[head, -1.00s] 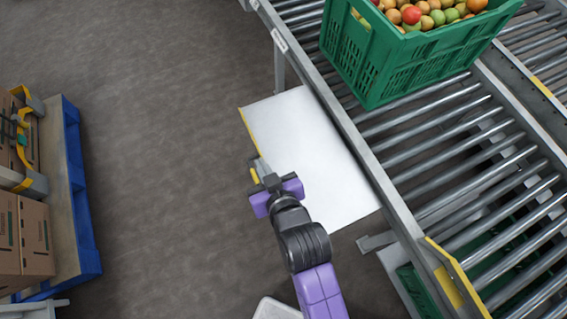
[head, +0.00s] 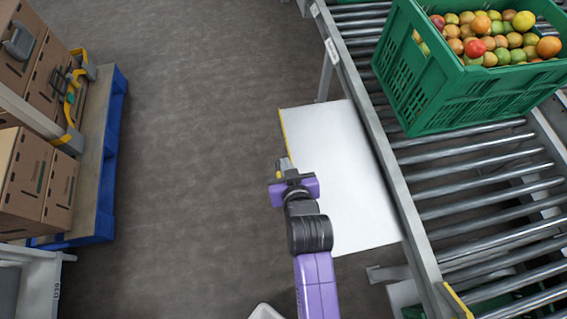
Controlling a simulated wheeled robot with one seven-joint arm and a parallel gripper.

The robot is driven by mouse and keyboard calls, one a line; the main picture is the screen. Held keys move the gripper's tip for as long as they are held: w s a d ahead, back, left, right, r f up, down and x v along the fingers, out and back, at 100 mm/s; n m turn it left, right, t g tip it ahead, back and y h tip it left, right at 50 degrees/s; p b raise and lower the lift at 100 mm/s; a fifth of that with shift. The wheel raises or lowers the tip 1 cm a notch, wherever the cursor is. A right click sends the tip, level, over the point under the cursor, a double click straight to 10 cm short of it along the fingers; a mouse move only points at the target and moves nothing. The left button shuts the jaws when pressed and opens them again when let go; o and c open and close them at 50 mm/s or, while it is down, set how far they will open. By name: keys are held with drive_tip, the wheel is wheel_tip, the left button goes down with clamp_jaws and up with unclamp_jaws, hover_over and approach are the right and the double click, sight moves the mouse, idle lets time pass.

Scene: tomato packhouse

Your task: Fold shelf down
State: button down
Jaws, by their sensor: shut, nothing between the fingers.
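The shelf (head: 345,165) is a flat white panel with a yellow strip along its left edge. It juts out from the left side of the roller conveyor and looks roughly level. My gripper (head: 286,164) is shut and empty at the shelf's left edge, near the yellow strip. I cannot tell whether the fingers touch the shelf. The shelf's underside and its hinge are hidden.
A green crate (head: 440,104) of tomatoes stands on the roller conveyor (head: 470,190). A blue pallet (head: 110,150) with brown cartons (head: 35,185) is at the left. Open grey floor (head: 195,130) lies between pallet and shelf.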

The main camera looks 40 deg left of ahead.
wheel_tip(320, 180, down, 6)
drive_tip(key=w+a+b, duration=0.1)
drive_tip(key=w+a, duration=0.1)
drive_tip(key=shift+w+a+b, duration=0.15)
drive_tip(key=shift+a+b, duration=0.2)
drive_tip(key=shift+b, duration=0.05)
drive_tip(key=shift+r, duration=0.1)
